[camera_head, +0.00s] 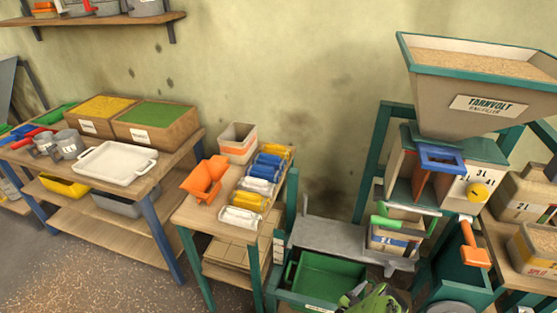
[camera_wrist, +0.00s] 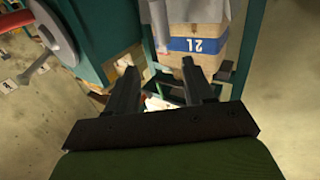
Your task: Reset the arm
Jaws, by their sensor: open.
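My gripper (camera_wrist: 160,72) shows in the wrist view with its two dark fingers apart and nothing between them. Past the fingertips is a beige bag with a blue band marked 2L (camera_wrist: 197,28), seen upside down. In the head view, part of my green arm (camera_head: 376,302) shows at the bottom edge, low in front of the machine. The head view does not clearly show the fingers. The 2L bag (camera_head: 388,240) stands under the spout of the machine there, and no finger is seen touching it.
The teal-framed hopper machine (camera_head: 470,85) has a blue funnel part (camera_head: 440,158), a green handle (camera_head: 385,222) and an orange handle (camera_head: 470,240) near my arm. A green crate (camera_head: 325,278) lies to the left.

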